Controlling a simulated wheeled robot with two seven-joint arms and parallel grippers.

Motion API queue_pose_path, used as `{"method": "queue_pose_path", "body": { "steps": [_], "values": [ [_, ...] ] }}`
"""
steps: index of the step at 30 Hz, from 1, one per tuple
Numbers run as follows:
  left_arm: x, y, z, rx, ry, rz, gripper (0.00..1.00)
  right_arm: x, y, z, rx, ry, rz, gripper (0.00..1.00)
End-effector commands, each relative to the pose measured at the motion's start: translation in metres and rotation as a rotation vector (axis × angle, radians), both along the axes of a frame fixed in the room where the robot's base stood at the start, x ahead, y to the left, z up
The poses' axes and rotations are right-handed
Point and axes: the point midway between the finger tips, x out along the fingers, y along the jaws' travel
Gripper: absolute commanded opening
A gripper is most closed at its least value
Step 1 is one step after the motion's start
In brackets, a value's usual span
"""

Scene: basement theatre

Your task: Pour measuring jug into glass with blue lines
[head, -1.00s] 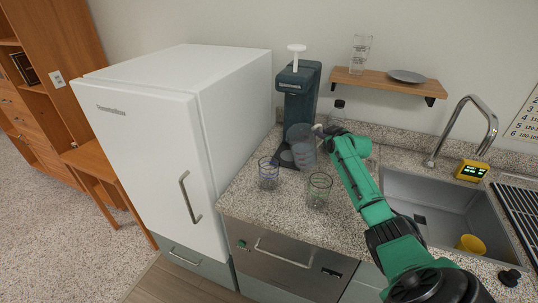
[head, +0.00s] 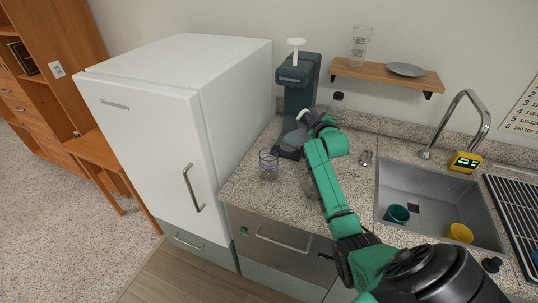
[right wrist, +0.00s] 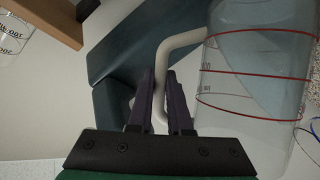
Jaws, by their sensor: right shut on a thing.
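The glass with blue lines (head: 268,167) stands upright on the counter, left of my right arm. Its rim and blue lines also show at the right edge of the right wrist view (right wrist: 312,133). The clear measuring jug (right wrist: 255,75) has red lines and a white handle (right wrist: 181,42). My right gripper (right wrist: 159,95) is shut on that handle. In the head view the jug (head: 293,137) is small, behind and slightly right of the glass, in front of the dark dispenser. Its exact tilt and any contents are hard to tell. My left gripper is not in view.
The dark dispenser (head: 298,85) stands close behind the jug. A white fridge (head: 150,130) borders the counter on the left. A wooden shelf (head: 385,77) holds a glass (head: 360,45) and a plate (head: 406,70). The sink (head: 432,187) holds teal and yellow cups.

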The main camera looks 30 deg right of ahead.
Motion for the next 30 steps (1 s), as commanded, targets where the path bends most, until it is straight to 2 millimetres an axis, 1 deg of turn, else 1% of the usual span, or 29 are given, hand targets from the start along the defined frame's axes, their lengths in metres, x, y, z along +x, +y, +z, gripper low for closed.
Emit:
{"method": "queue_pose_path", "body": {
  "steps": [1,9,30],
  "values": [
    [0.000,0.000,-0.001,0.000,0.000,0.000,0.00,0.000,0.001,0.004,-0.015,-0.006,0.000,0.00],
    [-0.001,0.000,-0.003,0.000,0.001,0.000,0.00,0.001,0.005,0.012,-0.069,-0.005,0.001,0.00],
    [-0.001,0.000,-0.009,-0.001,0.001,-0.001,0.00,0.001,0.014,0.024,-0.159,-0.004,0.000,0.00]
  ]
}}
